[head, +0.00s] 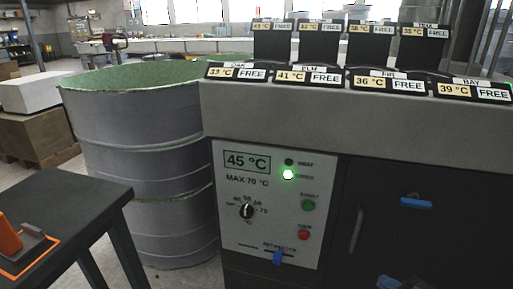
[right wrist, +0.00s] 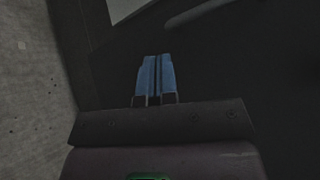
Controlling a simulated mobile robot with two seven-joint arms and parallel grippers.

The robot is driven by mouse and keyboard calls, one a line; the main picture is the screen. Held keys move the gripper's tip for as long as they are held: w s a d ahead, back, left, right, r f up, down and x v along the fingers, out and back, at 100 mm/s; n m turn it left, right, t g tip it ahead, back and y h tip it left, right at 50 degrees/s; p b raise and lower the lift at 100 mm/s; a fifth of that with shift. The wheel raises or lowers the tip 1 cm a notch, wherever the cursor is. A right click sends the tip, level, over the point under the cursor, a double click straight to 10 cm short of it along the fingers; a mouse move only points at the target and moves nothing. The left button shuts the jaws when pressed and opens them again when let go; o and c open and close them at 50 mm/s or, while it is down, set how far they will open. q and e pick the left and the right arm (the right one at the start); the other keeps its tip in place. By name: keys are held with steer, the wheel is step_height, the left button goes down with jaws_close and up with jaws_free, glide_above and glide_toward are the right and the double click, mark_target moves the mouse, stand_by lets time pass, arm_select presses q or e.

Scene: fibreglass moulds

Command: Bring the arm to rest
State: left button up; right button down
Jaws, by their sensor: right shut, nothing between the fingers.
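My right gripper (head: 388,282) shows only in part at the bottom edge of the head view, low in front of a dark cabinet door. In the right wrist view its blue fingers (right wrist: 156,76) are together with nothing between them. The fingers are in front of a dark surface and hold no object. The rest of the right arm is mostly out of the head view. My left gripper is in neither view.
The heater cabinet (head: 270,200) has a control panel, a grey door handle (head: 357,230) and a blue part (head: 415,202) on its dark front. Labelled slots (head: 390,85) line its top. A grey drum (head: 140,150) and dark table (head: 75,210) stand left.

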steer(key=s+a+f+n+g+h, duration=0.1)
steer(key=s+f+n+g+h, duration=0.15)
steer(key=s+n, duration=0.9)
steer(key=s+f+n+g+h, duration=0.25)
steer(key=s+n, duration=0.35)
steer(key=s, duration=1.1)
steer(key=shift+s+a+r+n+t+h, duration=1.1)
steer(key=shift+s+a+r, duration=1.6)
steer(key=shift+s, duration=1.55)
arm_select(q)
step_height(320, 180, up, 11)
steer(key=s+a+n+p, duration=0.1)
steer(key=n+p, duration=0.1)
steer(key=p, duration=1.6)
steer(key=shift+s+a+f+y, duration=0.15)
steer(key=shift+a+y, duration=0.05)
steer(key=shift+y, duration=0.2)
arm_select(e)
step_height(320, 180, up, 11)
steer(key=s+d+m, duration=0.1)
steer(key=m, duration=0.1)
steer(key=shift+s+d+f+h, duration=0.15)
steer(key=shift+d+h, duration=0.15)
steer(key=shift+h, duration=0.1)
